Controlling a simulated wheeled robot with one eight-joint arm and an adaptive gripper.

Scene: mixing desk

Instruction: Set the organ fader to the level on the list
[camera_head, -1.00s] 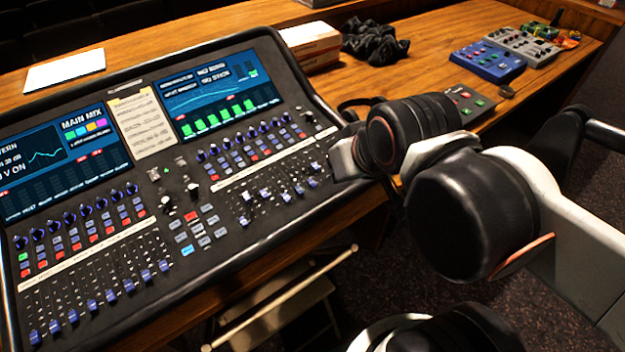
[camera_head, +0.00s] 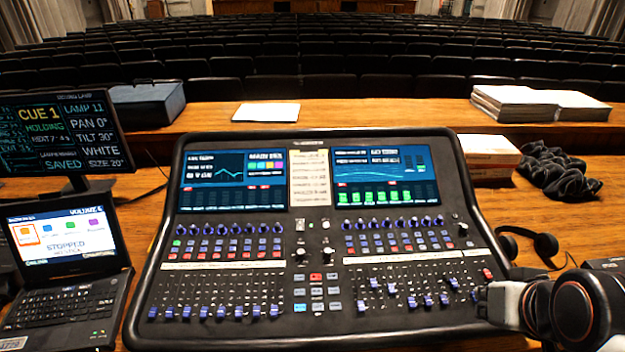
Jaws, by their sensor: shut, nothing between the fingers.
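The mixing desk (camera_head: 240,330) fills the middle of the view. A paper list (camera_head: 310,180) stands between its two screens; its writing is too small to read. Blue fader caps on the left bank (camera_head: 220,312) sit in a low row. Those on the right bank (camera_head: 392,288) sit at uneven heights. The fader label strips are too small to read, so I cannot tell which fader is organ. My gripper (camera_head: 486,301) is shut and empty at the right end of the desk, beside the right bank; its fingers are barely distinguishable and my arm covers the desk's lower right corner.
A laptop (camera_head: 65,245) and a cue monitor (camera_head: 65,130) stand left of the desk. Paper stacks (camera_head: 540,102) lie on the ledge behind. The air above the desk is clear.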

